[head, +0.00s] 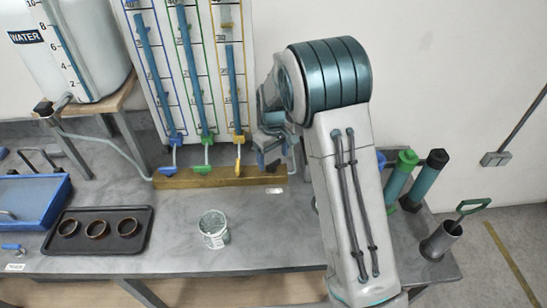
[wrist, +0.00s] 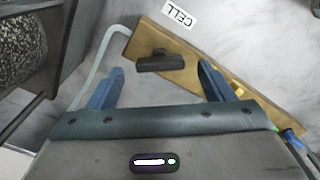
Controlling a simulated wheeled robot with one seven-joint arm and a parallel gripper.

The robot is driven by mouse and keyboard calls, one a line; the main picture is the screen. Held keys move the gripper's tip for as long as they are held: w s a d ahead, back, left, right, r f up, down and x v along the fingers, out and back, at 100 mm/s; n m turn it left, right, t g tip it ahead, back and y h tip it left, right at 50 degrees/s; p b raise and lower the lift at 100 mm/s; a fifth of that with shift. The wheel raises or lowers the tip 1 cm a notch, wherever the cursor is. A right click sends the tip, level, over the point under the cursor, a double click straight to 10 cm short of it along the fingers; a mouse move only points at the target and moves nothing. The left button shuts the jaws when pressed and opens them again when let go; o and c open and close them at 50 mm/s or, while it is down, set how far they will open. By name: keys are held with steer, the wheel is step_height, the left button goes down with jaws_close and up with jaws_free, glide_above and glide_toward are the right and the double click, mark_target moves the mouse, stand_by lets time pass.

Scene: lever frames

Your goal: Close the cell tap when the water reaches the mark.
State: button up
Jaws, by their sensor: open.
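The black cell tap (wrist: 160,62) sits on the wooden block (wrist: 188,72), beside a white CELL label (wrist: 180,14), in the wrist view. Its bar handle lies roughly crosswise between and slightly beyond my fingertips. My gripper (wrist: 160,78) is open, with one blue finger on each side and no clear contact. In the head view my gripper (head: 271,148) is at the right end of the wooden block and hides the tap. Three tubes with blue liquid stand on the gauge board (head: 247,15); the right column (head: 231,85) is lowest. I cannot make out the cell or its mark.
Blue (head: 175,138), green (head: 206,138) and yellow (head: 239,138) taps stand left of my gripper. A water tank (head: 85,45) is at the left.

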steer(key=shift+f, duration=1)
steer(key=c, duration=1)
steer(key=shift+m, duration=0.4)
steer(key=m+b, duration=0.1)
steer(key=m, duration=0.1)
steer(key=shift+m+b, duration=0.95)
steer(key=shift+m, duration=1.25)
